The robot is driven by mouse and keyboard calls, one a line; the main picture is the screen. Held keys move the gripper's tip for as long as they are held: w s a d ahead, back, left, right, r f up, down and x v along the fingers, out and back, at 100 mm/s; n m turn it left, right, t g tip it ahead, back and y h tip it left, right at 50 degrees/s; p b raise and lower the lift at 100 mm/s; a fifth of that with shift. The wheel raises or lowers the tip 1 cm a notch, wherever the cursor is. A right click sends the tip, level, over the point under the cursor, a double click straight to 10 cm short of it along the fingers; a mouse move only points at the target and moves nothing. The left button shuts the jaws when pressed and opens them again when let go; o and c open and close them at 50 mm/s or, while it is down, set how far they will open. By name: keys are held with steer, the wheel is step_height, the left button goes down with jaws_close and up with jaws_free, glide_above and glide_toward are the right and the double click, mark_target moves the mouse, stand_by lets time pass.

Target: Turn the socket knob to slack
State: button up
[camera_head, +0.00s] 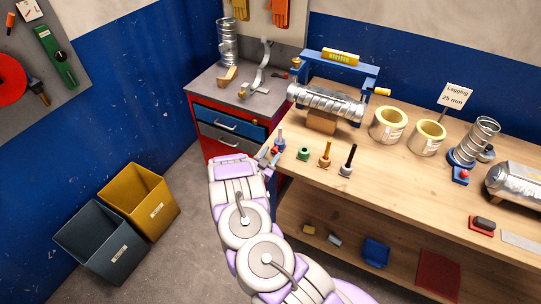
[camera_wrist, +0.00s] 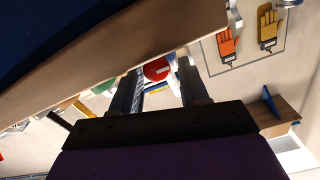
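My gripper (camera_head: 268,157) is at the left end of the workbench (camera_head: 400,178), close to a blue-based peg (camera_head: 279,142). In the wrist view my gripper (camera_wrist: 160,80) has its two fingers well apart, with nothing clearly held. A round red thing (camera_wrist: 157,69) shows beyond the gap; I cannot tell what it is. No part is labelled as the socket knob. A red knob (camera_head: 464,173) sits on a blue base under an upright metal coil (camera_head: 477,141) at the right. A yellow handle (camera_head: 382,91) sticks out of the blue frame (camera_head: 310,60) holding a spiral duct (camera_head: 325,101).
Two yellow-lined rings (camera_head: 388,125) are farther back. A red cabinet (camera_head: 228,125) is left of the bench. Bins (camera_head: 140,196) stand on the floor. The bench edge (camera_wrist: 110,70) crosses the wrist view.

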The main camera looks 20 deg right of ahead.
steer(key=shift+d, duration=0.2)
steer(key=c, duration=0.7)
steer(key=shift+c, duration=0.2)
steer(key=shift+n, duration=0.3)
steer(key=shift+r+n+p, duration=0.1)
steer(key=shift+n+p, duration=0.35)
steer(key=shift+n, duration=0.75)
steer(key=shift+w+a+n+p, duration=0.1)
steer(key=shift+n+p, duration=0.3)
steer(key=shift+n, duration=1.2)
steer(key=o, duration=1.1)
steer(key=shift+c, duration=0.2)
